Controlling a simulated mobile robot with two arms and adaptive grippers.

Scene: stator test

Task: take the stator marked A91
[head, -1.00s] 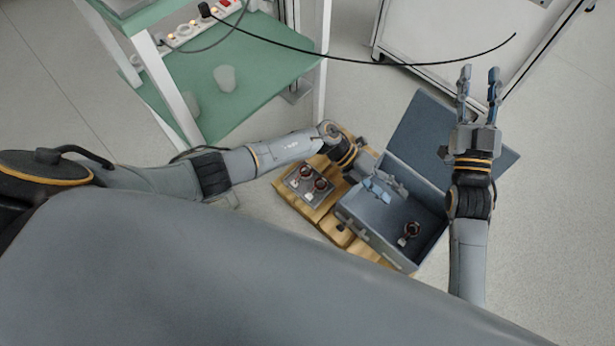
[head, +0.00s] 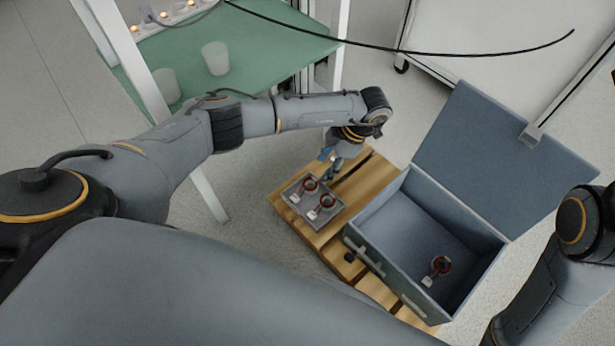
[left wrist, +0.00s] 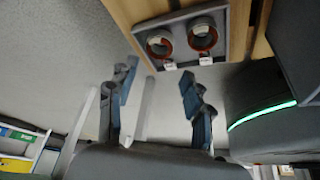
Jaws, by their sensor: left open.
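Two stators, copper-red rings with white tags, lie side by side in a small grey tray (head: 299,208): the rear one (head: 309,184) and the front one (head: 327,201). Both also show at the top of the left wrist view, the left one (left wrist: 159,43) and the right one (left wrist: 202,36). A third stator (head: 441,265) lies inside the open blue-grey box. The tag markings are too small to read, so I cannot tell which is A91. My left gripper (left wrist: 157,73) is open and empty, by the tray's far edge in the head view. My right gripper is out of view.
The tray and the box (head: 384,283) stand on a wooden pallet (head: 367,188); the box's lid (head: 495,150) is swung open to the back right. A green-shelved rack (head: 260,65) with cups stands behind my left arm. A white cabinet (head: 490,35) is at the back.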

